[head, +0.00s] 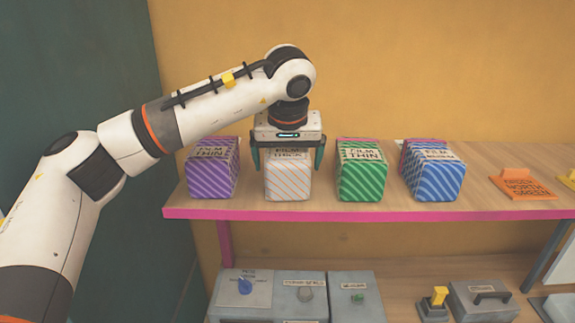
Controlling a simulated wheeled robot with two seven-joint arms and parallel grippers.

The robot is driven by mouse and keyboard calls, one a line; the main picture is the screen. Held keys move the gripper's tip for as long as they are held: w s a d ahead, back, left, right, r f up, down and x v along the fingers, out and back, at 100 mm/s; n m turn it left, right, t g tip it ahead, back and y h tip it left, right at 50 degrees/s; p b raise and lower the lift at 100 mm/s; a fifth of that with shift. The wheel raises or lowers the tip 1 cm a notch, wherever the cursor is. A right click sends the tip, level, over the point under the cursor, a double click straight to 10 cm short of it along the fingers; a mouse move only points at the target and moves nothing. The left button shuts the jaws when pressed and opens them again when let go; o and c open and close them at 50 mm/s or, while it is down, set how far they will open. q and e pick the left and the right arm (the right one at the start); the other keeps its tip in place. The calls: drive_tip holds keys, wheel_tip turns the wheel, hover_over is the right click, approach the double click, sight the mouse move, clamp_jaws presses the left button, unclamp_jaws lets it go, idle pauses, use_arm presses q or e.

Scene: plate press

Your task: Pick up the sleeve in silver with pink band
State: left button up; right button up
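My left gripper (287,160) is above a pale silver-white box (288,185) with thin orange diagonal stripes, in the head view. Its two dark green fingers are apart, one on each side of the box's upper part, and look clear of its sides. The box stands on the shelf (330,209). Its top label begins "FILM" and is partly covered by the gripper. I see no clear pink band on this box; its back is hidden. My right gripper is not in view.
A purple striped box (210,180) stands to the left. A green striped box (362,182) and a blue striped box (434,180) stand to the right. An orange sign (528,188) lies farther right. Grey control boxes (244,290) sit on the lower level. The shelf's front edge is pink.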

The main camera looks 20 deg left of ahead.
use_arm(q)
drive_tip(key=shift+f, duration=0.25)
idle(0.3)
drive_tip(key=c, duration=1.2)
